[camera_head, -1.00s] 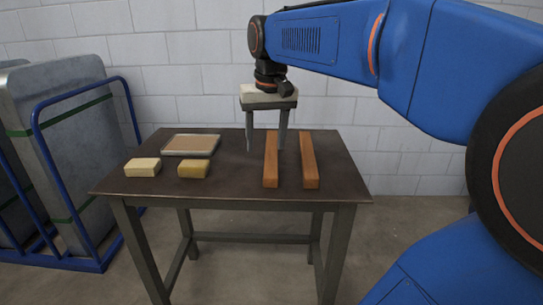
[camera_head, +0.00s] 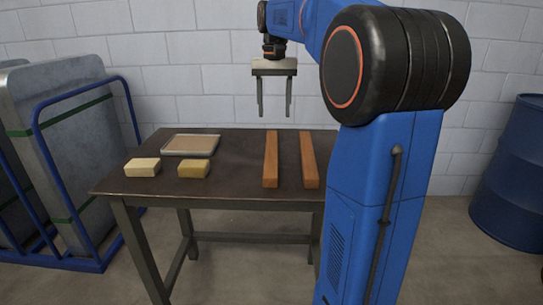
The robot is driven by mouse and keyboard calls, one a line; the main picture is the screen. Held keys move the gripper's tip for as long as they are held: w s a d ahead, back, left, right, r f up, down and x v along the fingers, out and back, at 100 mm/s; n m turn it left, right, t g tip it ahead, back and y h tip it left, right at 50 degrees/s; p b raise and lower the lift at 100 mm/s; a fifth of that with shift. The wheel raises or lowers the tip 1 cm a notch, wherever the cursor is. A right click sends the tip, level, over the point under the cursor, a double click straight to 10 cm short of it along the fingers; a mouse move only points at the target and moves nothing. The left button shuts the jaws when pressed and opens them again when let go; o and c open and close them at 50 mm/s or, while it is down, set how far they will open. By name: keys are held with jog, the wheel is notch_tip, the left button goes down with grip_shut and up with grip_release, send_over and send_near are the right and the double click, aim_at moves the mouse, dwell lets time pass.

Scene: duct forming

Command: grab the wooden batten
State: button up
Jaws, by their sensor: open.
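Two long reddish-brown wooden battens lie side by side on the dark table, pointing toward the camera. The left batten (camera_head: 271,160) and the right batten (camera_head: 309,161) are apart, with a strip of bare tabletop between them. My gripper (camera_head: 274,115) is open and empty, its two fingers pointing down. It hangs above the far end of the table, over or behind the left batten's far end; the exact depth is hard to tell. Neither batten is touched.
A dark table (camera_head: 229,191) carries a shallow tray (camera_head: 191,145), a pale block (camera_head: 142,167) and a yellowish block (camera_head: 194,169) on its left. A blue rack (camera_head: 128,115) with metal sheets stands left. A blue drum (camera_head: 512,175) stands right. A block wall is behind.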

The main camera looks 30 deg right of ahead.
send_over(272, 150)
jog(key=f, duration=0.8)
jog(key=shift+s+d+f, duration=0.2)
jog(key=shift+f, duration=0.1)
jog(key=shift+w+a+f, duration=0.1)
jog(key=shift+a+f, duration=0.1)
jog(key=shift+f, duration=1.15)
jog(key=shift+w+a+f, duration=0.1)
jog(key=shift+a+f, duration=0.05)
jog(key=shift+f, duration=1.15)
jog(key=c, duration=1.3)
